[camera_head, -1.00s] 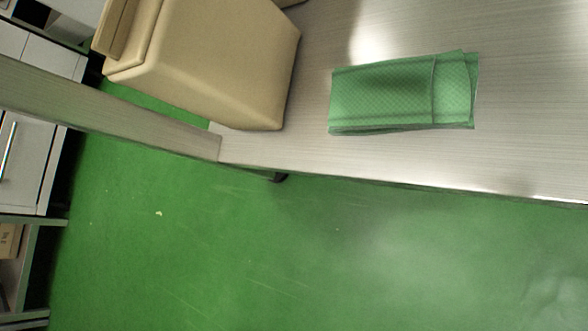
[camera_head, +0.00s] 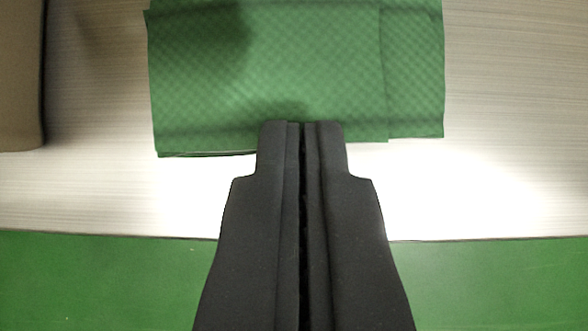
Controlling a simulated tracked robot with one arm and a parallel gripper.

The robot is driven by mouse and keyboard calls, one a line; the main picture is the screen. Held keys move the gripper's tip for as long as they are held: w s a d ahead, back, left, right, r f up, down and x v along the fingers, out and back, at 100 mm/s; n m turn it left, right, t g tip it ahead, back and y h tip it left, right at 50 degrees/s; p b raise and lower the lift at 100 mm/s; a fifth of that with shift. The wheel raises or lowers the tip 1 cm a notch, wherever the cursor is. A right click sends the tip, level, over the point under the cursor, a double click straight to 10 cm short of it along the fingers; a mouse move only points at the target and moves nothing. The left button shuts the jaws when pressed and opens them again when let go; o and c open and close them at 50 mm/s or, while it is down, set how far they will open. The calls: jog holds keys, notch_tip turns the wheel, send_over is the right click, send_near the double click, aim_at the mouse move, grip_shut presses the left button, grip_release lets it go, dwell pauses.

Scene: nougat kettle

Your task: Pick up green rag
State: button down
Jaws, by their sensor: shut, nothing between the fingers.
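The green rag (camera_head: 300,65) lies folded flat on the brushed metal table (camera_head: 510,160), with a fine checked texture and a folded layer at its right side. Its top edge is cut off by the picture. My gripper (camera_head: 301,125) is shut and empty. Its black fingertips overlap the middle of the rag's near edge in the picture and hide a small part of it. I cannot tell whether they touch the rag.
A beige container (camera_head: 18,80) stands on the table at the left edge of the picture. The table's front edge runs across below the rag, with the green floor (camera_head: 100,285) beyond it. The table to the right of the rag is clear.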

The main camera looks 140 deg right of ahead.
aim_at(301, 56)
jog(key=shift+w+a+b, duration=0.4)
jog(key=shift+w+a, duration=0.7)
jog(key=shift+a, duration=0.05)
jog(key=shift+f+b, duration=0.55)
jog(key=shift+s+f, duration=0.1)
jog(key=shift+f, duration=0.05)
